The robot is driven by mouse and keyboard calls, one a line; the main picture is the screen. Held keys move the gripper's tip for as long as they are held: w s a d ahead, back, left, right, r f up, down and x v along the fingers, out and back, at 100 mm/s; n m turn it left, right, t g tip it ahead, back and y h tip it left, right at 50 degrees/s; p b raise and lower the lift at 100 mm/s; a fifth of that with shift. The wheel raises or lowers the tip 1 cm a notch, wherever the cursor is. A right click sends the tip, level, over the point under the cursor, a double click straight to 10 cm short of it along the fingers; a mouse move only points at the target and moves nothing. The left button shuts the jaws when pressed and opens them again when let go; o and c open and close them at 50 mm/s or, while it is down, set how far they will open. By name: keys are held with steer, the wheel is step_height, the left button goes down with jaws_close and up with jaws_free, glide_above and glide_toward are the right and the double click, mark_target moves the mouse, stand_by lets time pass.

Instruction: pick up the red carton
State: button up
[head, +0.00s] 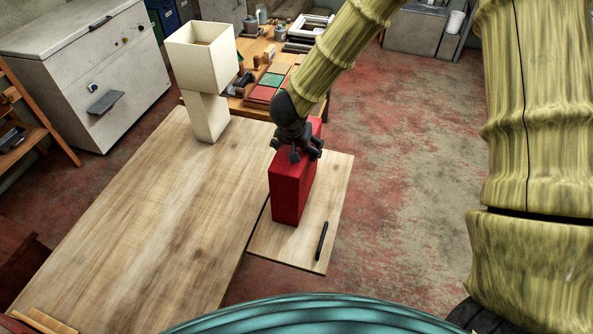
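The red carton (288,193) is a tall, narrow box standing upright on a small wooden board surface (270,245). My gripper (297,153) is at the top of the carton, reaching down from the upper right. Its dark fingers overlap the carton's upper edge in the head view. I cannot tell whether they are closed on it or only beside it. The carton's far side and part of its top are hidden behind the gripper.
A dark pen-like stick (321,241) lies right of the carton. A larger wooden table (150,215) is at left, bearing a cream lamp-like object (202,62). A cluttered workbench (262,50) stands behind. A grey cabinet (92,68) is at upper left. Open floor (400,170) lies right.

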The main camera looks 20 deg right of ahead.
steer(key=shift+s+f, duration=0.15)
steer(key=c, duration=0.6)
steer(key=shift+c, duration=0.2)
